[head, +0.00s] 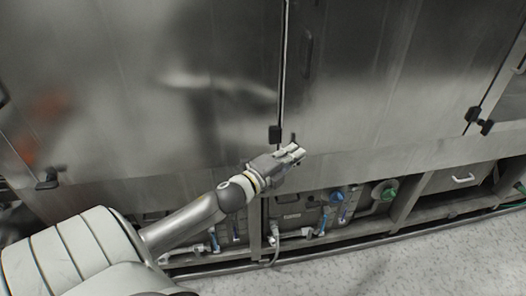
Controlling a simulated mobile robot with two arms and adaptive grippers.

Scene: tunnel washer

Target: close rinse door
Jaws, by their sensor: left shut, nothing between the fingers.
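A tall brushed-metal door panel (140,75) fills the left of the head view. A second metal panel (390,70) stands to its right, with a thin dark vertical seam (284,65) between them. Both look shut or nearly shut; which one is the rinse door I cannot tell. My left gripper (298,152) is shut and empty. It is in front of the machine, just below and right of the dark latch (275,133) at the foot of the seam. I cannot tell whether it touches the metal. My right gripper is not in view.
A dark handle (306,48) is on the right panel. More dark latches (479,121) sit at the right. Below the panels, an open frame holds pipes, blue valves (337,197) and a green fitting (388,194). Pale floor (430,262) lies clear at the lower right.

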